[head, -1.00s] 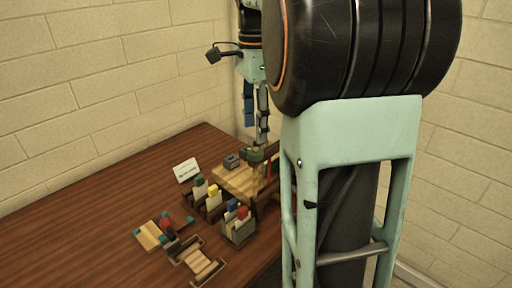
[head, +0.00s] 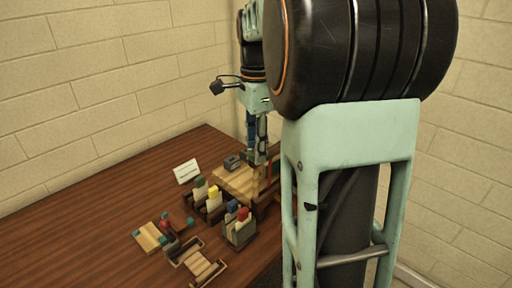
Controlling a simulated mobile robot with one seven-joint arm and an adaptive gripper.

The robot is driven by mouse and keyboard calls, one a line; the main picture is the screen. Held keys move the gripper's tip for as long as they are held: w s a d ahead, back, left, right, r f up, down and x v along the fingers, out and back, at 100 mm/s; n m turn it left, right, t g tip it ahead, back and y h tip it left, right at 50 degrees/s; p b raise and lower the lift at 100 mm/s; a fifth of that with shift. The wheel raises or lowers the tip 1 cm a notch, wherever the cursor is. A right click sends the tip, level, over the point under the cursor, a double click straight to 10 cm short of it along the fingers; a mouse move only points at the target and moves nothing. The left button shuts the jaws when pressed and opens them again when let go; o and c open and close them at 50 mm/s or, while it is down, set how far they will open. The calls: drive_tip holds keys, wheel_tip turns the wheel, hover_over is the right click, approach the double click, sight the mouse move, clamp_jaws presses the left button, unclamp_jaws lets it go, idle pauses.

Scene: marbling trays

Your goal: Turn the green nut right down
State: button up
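My gripper (head: 257,158) points down over the right end of the pale wooden board (head: 234,182), with my arm coming in from above. Its fingertips are small and dark here and sit about where a green nut showed earlier. The green nut itself cannot be made out now; the fingertips seem to cover it. I cannot tell whether the fingers are closed on it or only around it.
A rack with green-topped (head: 200,182) and yellow-topped (head: 213,191) pieces stands in front of the board. A box with blue and red tops (head: 239,230) is nearby. A white card (head: 186,171) stands at left. The table's left side (head: 80,220) is clear.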

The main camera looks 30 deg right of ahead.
drive_tip(key=c, duration=0.4)
